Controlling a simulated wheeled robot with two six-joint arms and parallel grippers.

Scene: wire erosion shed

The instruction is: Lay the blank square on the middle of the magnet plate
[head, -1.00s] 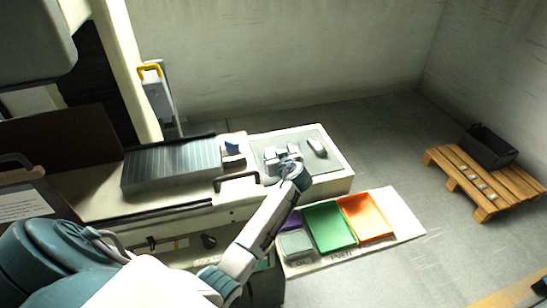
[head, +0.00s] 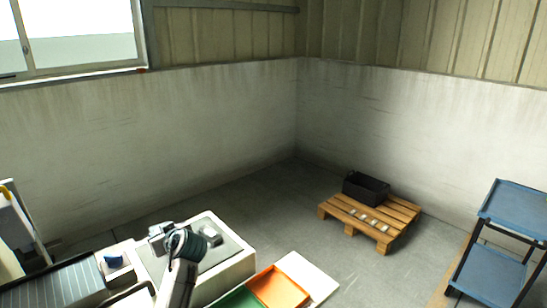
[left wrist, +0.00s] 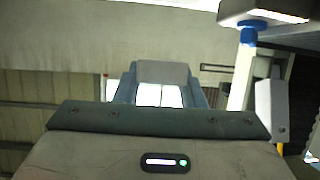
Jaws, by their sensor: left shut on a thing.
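My left gripper (head: 160,232) is over the left part of the grey mat on the white bench, at the lower left of the head view. It is shut on a small grey block, the blank square, which also shows between the two blue-grey fingers in the left wrist view (left wrist: 163,72). In the head view the held piece is too small to make out clearly. The magnet plate (head: 55,287), a dark ribbed slab, lies at the lower left, cut off by the frame; the part in view is bare. My right gripper is in neither view.
A dark grey rounded object (head: 211,235) stands on the grey mat (head: 228,250). A small blue item (head: 113,261) sits between plate and mat. Orange (head: 280,287) and green (head: 238,298) trays lie in front. A pallet (head: 345,210) with a black crate (head: 366,188) and a blue trolley (head: 510,207) stand right.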

